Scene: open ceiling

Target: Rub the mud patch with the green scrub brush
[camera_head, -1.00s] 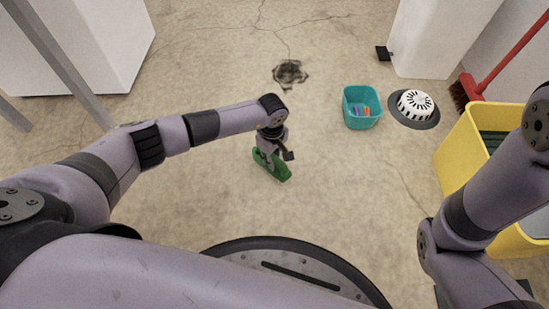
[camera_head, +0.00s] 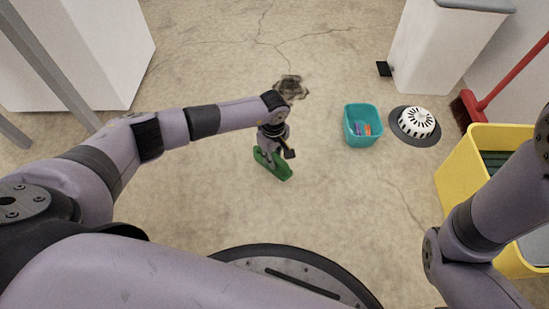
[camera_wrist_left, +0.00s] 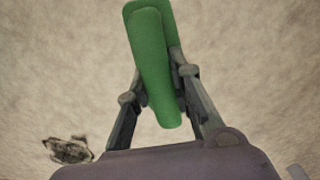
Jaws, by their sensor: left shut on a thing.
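The green scrub brush (camera_head: 272,166) is held in my left gripper (camera_head: 268,154), which is shut on it. In the left wrist view the brush (camera_wrist_left: 150,50) sits between the two fingers of the left gripper (camera_wrist_left: 158,85), with bare floor behind it. The dark mud patch (camera_head: 291,88) lies on the floor just beyond my left wrist; it also shows in the left wrist view (camera_wrist_left: 69,150), at the lower left. The brush is apart from the patch, on my side of it. I cannot tell whether it touches the floor. My right arm shows at the right, its gripper out of view.
A teal bin (camera_head: 363,125) with small coloured items stands right of the patch. Beside it is a white slotted dome (camera_head: 415,122) on a dark disc. A yellow bucket (camera_head: 468,165), a red broom (camera_head: 505,80) and white blocks stand farther out. Floor between brush and patch is clear.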

